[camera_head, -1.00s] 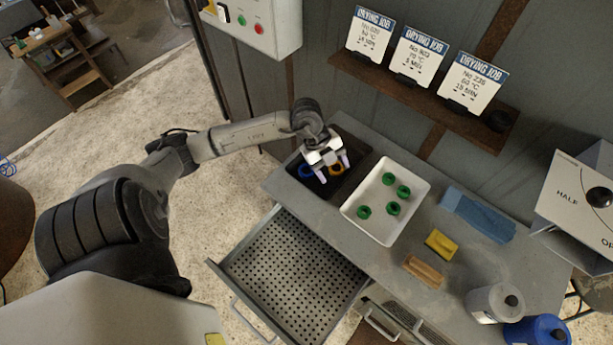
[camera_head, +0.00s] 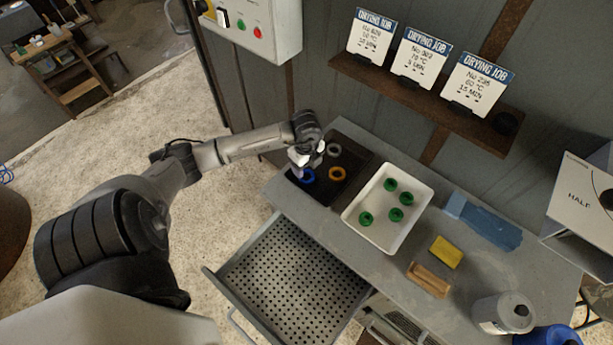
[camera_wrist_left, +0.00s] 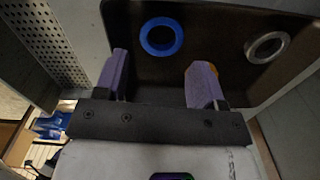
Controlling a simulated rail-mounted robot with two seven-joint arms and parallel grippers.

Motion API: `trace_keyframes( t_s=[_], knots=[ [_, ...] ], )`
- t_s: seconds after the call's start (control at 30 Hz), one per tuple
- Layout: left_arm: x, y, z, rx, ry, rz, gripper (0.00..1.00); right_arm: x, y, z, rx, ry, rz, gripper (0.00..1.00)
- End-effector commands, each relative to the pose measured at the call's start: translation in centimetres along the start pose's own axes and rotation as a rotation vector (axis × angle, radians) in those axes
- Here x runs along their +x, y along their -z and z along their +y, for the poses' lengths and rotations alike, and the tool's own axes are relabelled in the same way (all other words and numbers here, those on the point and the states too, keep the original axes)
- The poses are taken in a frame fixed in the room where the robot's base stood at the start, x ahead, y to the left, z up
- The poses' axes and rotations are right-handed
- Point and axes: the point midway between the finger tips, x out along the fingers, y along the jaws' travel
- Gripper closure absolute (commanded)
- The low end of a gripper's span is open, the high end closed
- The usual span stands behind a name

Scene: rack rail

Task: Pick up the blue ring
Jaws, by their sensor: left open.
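The blue ring (camera_head: 307,175) lies on the black tray (camera_head: 345,188) at the left end of the bench. It also shows in the left wrist view (camera_wrist_left: 161,37), beyond and between my fingertips. An orange ring (camera_head: 337,174) and a grey ring (camera_head: 333,150) lie on the same tray. My left gripper (camera_head: 299,164) is over the tray, close to the blue ring. In the left wrist view my left gripper (camera_wrist_left: 160,72) has its two purple-padded fingers apart with nothing between them. The orange ring is mostly hidden behind a finger there. My right gripper is out of view.
A white tray (camera_head: 383,239) with several green rings stands right of the black tray. A perforated drawer (camera_head: 292,275) is pulled open below. A yellow sponge (camera_head: 445,252), a wooden block (camera_head: 428,280) and a blue cloth (camera_head: 483,222) lie further right.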

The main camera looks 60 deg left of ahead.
Motion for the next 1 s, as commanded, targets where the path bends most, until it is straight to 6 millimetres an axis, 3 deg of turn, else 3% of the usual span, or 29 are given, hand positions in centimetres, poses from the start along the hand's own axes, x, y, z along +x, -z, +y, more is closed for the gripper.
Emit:
trace_keyframes(
  t_s=[0.17,0.5,0.87,1.0],
  knots=[
    [0.8,0.0,0.0,0.0,-0.001,0.0,0.37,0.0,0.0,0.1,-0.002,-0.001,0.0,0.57],
    [4.9,-0.1,-0.1,0.0,-0.001,0.0,0.37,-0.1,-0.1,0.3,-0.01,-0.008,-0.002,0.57],
    [5.5,-0.1,-0.1,0.002,0.001,0.0,0.37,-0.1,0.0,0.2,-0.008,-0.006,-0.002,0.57],
    [5.5,-0.1,-0.1,0.002,0.001,0.0,0.5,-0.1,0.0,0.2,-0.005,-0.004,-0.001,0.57]
  ],
)
